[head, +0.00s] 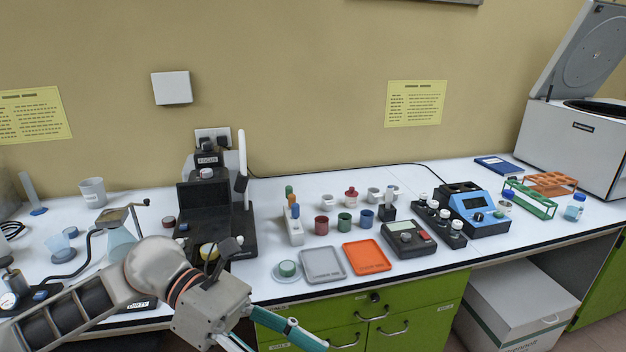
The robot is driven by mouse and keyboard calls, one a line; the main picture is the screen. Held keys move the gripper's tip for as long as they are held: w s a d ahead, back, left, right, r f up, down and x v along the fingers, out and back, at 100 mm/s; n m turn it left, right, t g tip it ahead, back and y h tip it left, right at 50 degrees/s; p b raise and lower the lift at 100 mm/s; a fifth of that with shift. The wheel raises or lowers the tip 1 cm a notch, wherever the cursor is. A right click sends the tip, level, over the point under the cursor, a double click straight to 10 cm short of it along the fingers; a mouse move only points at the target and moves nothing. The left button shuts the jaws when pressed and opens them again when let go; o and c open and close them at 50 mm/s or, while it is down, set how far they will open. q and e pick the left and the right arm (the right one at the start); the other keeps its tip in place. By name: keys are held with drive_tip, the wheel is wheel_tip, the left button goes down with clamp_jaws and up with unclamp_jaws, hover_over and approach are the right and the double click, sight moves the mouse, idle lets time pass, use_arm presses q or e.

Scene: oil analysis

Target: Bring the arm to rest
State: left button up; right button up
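My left arm comes in from the lower left, over the front of the white bench (285,188). Its gripper (283,347) points down and right, beyond the bench's front edge and in front of the green drawers (340,318). Its two teal-tipped fingers stand apart, and I see nothing between them; the lower finger is cut off by the bottom of the picture. My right arm and gripper are not in view.
Glassware (122,243) stands behind the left arm. A white box (512,305) sits under the bench.

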use_arm(q)
drive_tip(key=w+d+r+n+t+h, duration=0.3)
drive_tip(key=w+n+t+h, duration=0.5)
drive_tip(key=n, duration=0.8)
drive_tip(key=w+a+f+n+t+y, duration=0.3)
drive_tip(key=a+f+n+t+y, duration=0.15)
drive_tip(key=f+n+t, duration=0.4)
drive_tip(key=w+a+f+n+t+y, duration=0.35)
drive_tip(key=a+f+n+t, duration=0.2)
drive_tip(key=n, duration=0.65)
drive_tip(key=s+a+f+n+g+y, duration=0.1)
drive_tip(key=s+a+f+n+y, duration=0.2)
drive_tip(key=f, duration=0.6)
drive_tip(key=s+a+f+n+g+y, duration=0.2)
drive_tip(key=s+a+f+n+y, duration=0.2)
drive_tip(key=f, duration=0.5)
drive_tip(key=s+a+f+n+g+y, duration=0.2)
drive_tip(key=s+a+f+n+y, duration=0.1)
drive_tip(key=s+f+n, duration=0.3)
wheel_tip(320, 180, down, 4)
drive_tip(key=shift+s+a+f+y, duration=0.1)
drive_tip(key=shift+s+a+y, duration=0.2)
drive_tip(key=shift+s+a, duration=0.55)
drive_tip(key=shift+d+n, duration=0.15)
drive_tip(key=shift+n, duration=0.1)
